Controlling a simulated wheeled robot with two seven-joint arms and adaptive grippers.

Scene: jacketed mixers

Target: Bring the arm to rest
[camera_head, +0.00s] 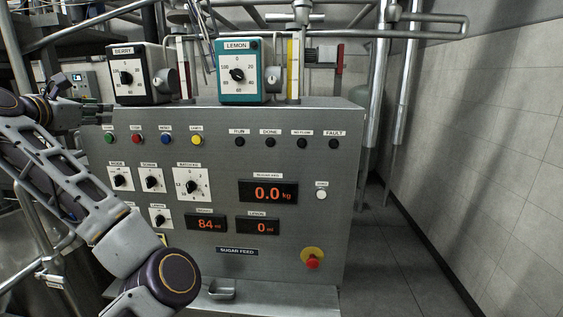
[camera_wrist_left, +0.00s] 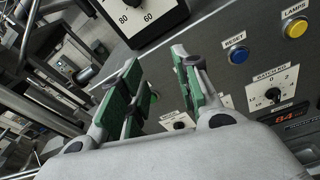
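My left arm (camera_head: 75,175) comes in from the left of the head view and covers the panel's left edge. My left gripper (camera_head: 100,113) is at the panel's upper left, close to the green button (camera_head: 109,139) and below the BERRY dial box (camera_head: 140,73). In the left wrist view the left gripper (camera_wrist_left: 160,78) has its two green-padded fingers apart, with nothing between them. I cannot tell whether a fingertip touches the panel. My right gripper is in neither view.
The grey control panel (camera_head: 330,180) fills the middle, with knobs, displays and a red stop button (camera_head: 312,262). The LEMON dial box (camera_head: 237,70) stands on top. Pipes (camera_head: 385,90) rise behind. Floor (camera_head: 400,270) is clear at the right, beside the tiled wall (camera_head: 500,130).

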